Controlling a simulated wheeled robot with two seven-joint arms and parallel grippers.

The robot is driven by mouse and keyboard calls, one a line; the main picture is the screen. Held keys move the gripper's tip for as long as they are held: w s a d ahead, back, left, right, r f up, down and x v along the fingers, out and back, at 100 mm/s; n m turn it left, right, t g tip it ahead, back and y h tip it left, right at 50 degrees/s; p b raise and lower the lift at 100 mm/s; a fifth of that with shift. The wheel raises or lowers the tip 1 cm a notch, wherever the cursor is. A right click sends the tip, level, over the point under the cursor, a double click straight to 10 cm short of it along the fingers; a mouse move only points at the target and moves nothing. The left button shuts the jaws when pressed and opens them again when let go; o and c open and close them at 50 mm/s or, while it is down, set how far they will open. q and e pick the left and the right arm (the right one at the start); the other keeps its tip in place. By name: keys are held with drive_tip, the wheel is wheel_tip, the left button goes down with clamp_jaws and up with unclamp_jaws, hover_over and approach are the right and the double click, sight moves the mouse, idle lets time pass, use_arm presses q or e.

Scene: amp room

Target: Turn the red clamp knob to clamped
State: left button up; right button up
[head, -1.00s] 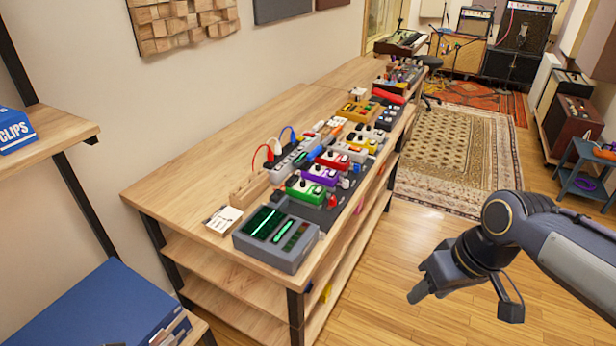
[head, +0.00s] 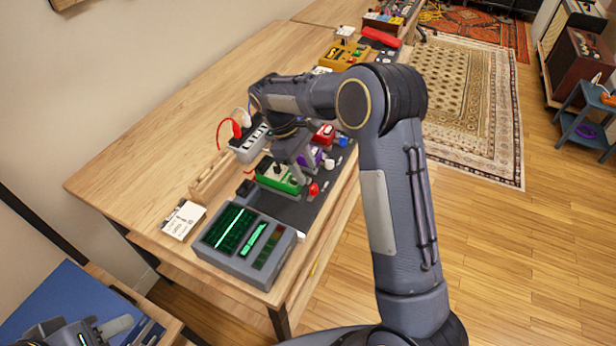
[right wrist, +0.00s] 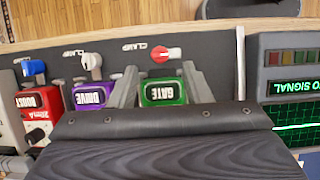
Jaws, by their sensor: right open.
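The red clamp knob (head: 313,189) sits on the dark pedalboard beside the green GATE pedal (head: 278,176). In the right wrist view the knob (right wrist: 160,56) has a red part and a white part, under a "CLAMP" label. My right gripper (right wrist: 161,82) is open, its two fingers reaching down on either side of the GATE pedal (right wrist: 163,93). The knob lies just beyond the fingertips, apart from them. In the head view my right gripper (head: 298,168) hangs over the board and hides part of it. My left gripper (head: 85,333) shows only partly at the bottom left.
A grey meter box (head: 240,245) with green screens stands at the board's near end. The purple DRIVE pedal (right wrist: 93,97), its white knob (right wrist: 92,64) and a blue knob (right wrist: 34,69) are close by.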

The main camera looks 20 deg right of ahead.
sight(313, 186)
drive_tip(key=shift+x, duration=2.7)
clamp_jaws()
